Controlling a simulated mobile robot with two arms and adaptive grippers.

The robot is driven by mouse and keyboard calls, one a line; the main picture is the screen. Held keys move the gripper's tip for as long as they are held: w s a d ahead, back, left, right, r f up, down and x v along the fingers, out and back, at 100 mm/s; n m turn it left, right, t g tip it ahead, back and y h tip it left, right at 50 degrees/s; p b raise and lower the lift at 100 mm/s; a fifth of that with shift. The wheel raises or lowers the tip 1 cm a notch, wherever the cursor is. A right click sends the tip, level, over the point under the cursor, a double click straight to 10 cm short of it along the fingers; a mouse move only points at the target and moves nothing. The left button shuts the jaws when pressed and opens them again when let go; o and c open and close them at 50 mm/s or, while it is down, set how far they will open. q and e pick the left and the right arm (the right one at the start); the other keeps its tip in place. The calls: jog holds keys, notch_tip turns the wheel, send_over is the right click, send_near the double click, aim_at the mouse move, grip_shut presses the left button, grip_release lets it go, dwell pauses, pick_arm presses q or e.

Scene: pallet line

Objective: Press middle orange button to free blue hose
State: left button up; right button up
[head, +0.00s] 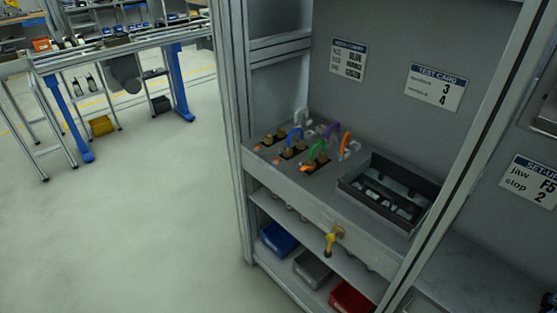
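A blue hose (298,131) curves up from brass-coloured fittings on the grey bench top inside the metal frame. Small orange buttons show along the front left of the fittings. The middle orange button (281,158) lies between one further back (257,148) and one nearer (305,170). The lower end of the blue hose seems to sit in the fitting row by the middle button; the exact joint is too small to tell. Neither of my grippers is in view.
A black tray (350,184) stands to the right. A yellow valve handle (330,243) sticks out in front. A frame post (236,120) stands left; open floor lies beyond.

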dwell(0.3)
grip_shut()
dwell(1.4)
